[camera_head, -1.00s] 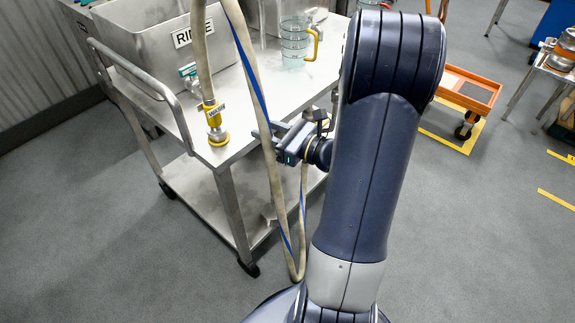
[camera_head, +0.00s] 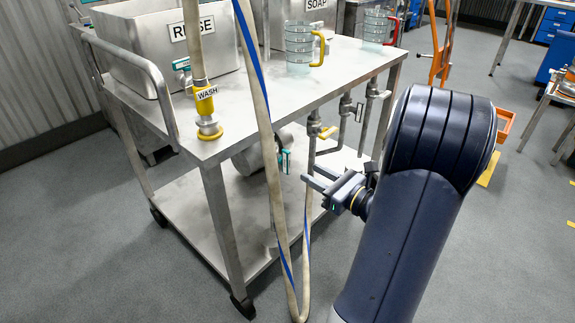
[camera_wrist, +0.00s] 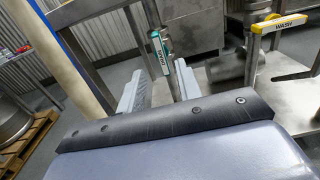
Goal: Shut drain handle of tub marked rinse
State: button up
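The steel tub marked RINSE (camera_head: 150,50) stands on the cart top at the upper left. A teal handle (camera_head: 182,65) shows at its front, beside the hose. Another teal handle (camera_head: 284,161) hangs below the cart top, by a grey pipe fitting. In the wrist view a teal handle (camera_wrist: 162,48) with small lettering, too unclear to read surely, hangs upright ahead of the fingers. My gripper (camera_head: 313,178) is open and empty, right of the lower teal handle and apart from it. Its spread fingers (camera_wrist: 158,92) show in the wrist view.
A yellow handle marked WASH (camera_wrist: 278,24) is to the right in the wrist view. A hose with a blue stripe (camera_head: 268,130) hangs left of my gripper. A yellow WASH fitting (camera_head: 205,97) and measuring jugs (camera_head: 299,45) stand on the cart top (camera_head: 250,95). Open floor lies in front.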

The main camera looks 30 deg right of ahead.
aim_at(289, 161)
jog(key=b+x, duration=0.2)
jog(key=x, duration=0.8)
jog(key=shift+c, duration=0.5)
grip_shut()
